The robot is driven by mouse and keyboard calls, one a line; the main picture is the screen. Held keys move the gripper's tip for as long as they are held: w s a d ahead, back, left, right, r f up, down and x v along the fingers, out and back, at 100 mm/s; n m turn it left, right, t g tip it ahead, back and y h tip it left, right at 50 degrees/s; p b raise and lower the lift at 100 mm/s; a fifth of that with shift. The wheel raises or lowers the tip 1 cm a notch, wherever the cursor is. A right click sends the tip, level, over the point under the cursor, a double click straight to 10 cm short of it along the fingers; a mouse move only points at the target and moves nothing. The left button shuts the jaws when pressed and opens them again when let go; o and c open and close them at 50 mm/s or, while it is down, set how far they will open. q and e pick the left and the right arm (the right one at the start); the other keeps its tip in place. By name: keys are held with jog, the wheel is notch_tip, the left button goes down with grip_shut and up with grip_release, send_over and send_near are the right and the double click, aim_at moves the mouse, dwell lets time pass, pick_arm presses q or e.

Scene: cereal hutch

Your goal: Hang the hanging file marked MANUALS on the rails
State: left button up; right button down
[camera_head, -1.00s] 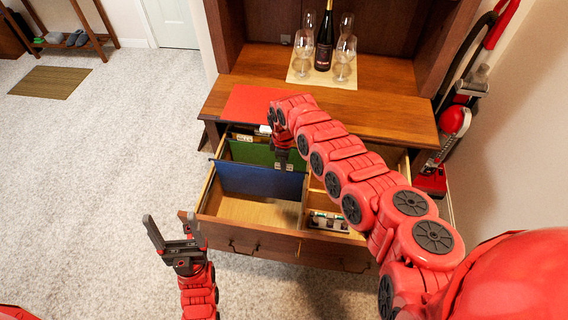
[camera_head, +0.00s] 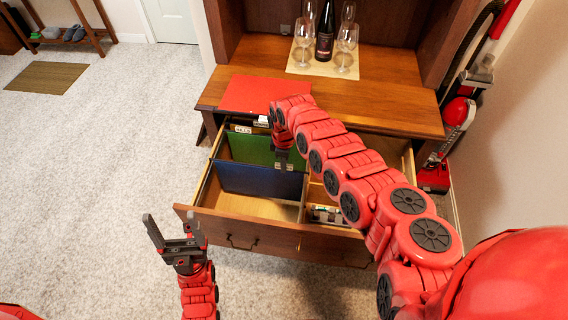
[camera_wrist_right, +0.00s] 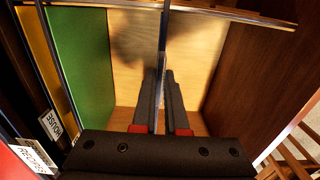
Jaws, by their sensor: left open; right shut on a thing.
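A blue hanging file (camera_head: 250,182) hangs upright in the open drawer, in front of a green file (camera_head: 252,149). My right gripper (camera_head: 284,162) is shut on its top edge near the right end. In the right wrist view the gripper (camera_wrist_right: 161,90) pinches a thin upright edge (camera_wrist_right: 164,35), seen almost edge-on. That edge reaches up to the drawer's side rail (camera_wrist_right: 215,13); I cannot tell whether its hook rests there. The blue file's tab is not readable, so MANUALS is not seen. My left gripper (camera_head: 175,232) is open and empty, left of the drawer front.
The right wrist view shows green (camera_wrist_right: 82,60) and yellow (camera_wrist_right: 38,45) files, with tabs HOUSE (camera_wrist_right: 58,131) and RECIPES (camera_wrist_right: 36,156). A divided compartment with small items (camera_head: 327,214) is right in the drawer. Glasses and a bottle (camera_head: 325,35) stand on the hutch.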

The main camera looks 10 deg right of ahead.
jog(key=shift+f+b, duration=0.55)
jog(key=shift+f, duration=0.2)
jog(key=c, duration=0.5)
grip_release()
jog(key=shift+c, duration=0.2)
jog(key=shift+r, duration=0.1)
jog(key=shift+r+p, duration=2.4)
jog(key=shift+r, duration=0.15)
jog(key=shift+f, duration=0.1)
